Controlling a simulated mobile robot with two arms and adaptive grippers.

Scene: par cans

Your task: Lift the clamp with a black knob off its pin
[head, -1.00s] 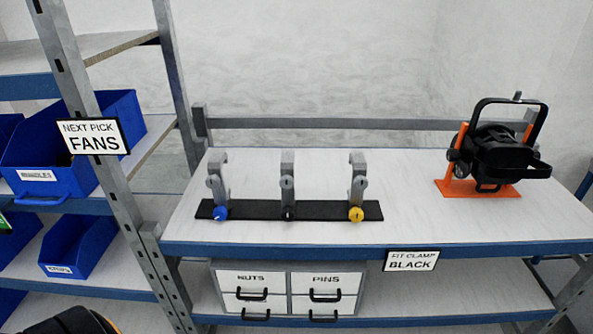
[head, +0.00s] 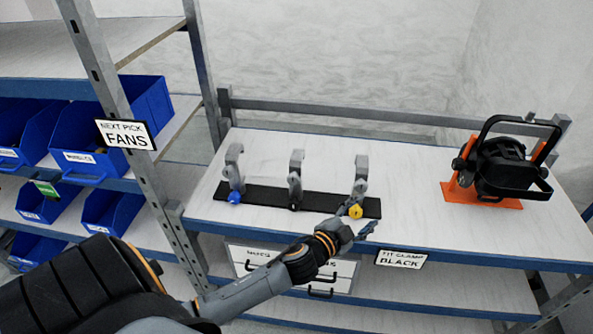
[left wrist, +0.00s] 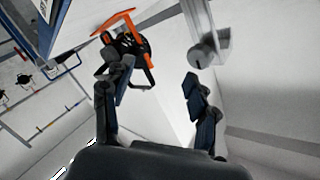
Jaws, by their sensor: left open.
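The clamp with a black knob (head: 295,177) is the middle one of three grey clamps, upright on a black base strip (head: 265,194) on the bench. The blue-knob clamp (head: 235,168) stands to its left and the yellow-knob clamp (head: 361,180) to its right. My left gripper (head: 357,221) is open and empty at the bench's front edge, by the yellow knob and right of the black-knob clamp. Its two fingers are spread in the left wrist view (left wrist: 157,75), with a grey part (left wrist: 205,50) beyond them that I cannot identify surely. My right gripper is out of view.
A black lamp (head: 500,165) on an orange stand (head: 480,196) is at the bench's right. A sign reading FIT CLAMP BLACK (head: 401,259) hangs on the front edge. Blue bins (head: 85,150) fill the left shelves. The bench between clamps and lamp is clear.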

